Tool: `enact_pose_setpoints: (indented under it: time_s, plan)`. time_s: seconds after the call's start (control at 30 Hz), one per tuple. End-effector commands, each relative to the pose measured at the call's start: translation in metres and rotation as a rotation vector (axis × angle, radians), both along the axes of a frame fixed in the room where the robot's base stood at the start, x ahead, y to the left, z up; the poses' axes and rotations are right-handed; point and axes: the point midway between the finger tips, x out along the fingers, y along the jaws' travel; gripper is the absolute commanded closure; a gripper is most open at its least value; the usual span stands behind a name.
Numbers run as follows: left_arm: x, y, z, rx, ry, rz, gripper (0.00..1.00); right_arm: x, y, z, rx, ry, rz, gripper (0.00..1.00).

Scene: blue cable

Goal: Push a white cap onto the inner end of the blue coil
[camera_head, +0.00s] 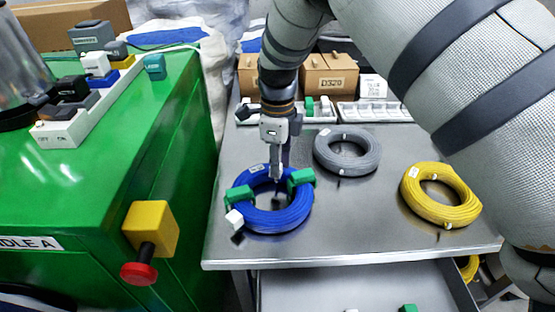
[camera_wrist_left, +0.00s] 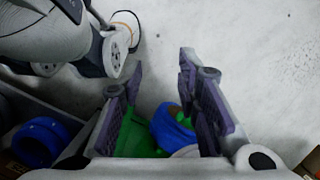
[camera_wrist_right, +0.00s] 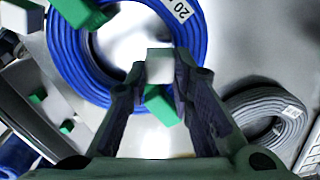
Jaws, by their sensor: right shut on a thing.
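The blue coil (camera_head: 264,222) lies flat on the grey metal table, with a green clip (camera_head: 240,195) on its left and another green clip (camera_head: 302,178) on its right. A white cap (camera_head: 234,218) sits at the coil's lower left outer edge. My right gripper (camera_head: 277,176) points down over the coil's opening. I cannot tell whether the held cap touches the coil's inner end. My left gripper (camera_wrist_left: 156,72) is open and outside the head view.
A grey coil (camera_head: 347,163) and a yellow coil (camera_head: 455,214) lie to the right. White trays (camera_head: 375,113) and cardboard boxes (camera_head: 330,78) stand behind. A green cabinet (camera_head: 100,175) with a red knob (camera_head: 139,274) borders the left. An open drawer (camera_head: 345,285) is below the table's front edge.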

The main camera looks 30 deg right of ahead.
Motion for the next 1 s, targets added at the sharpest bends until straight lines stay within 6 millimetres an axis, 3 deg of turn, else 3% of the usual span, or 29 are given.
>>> enact_pose_setpoints:
  time_s: [1.0]
  plan:
    - [-0.0001, 0.0, -0.0002, 0.0, 0.001, 0.0, 0.7, -0.0004, -0.0003, -0.0085, 0.0, 0.001, 0.0, 0.92]
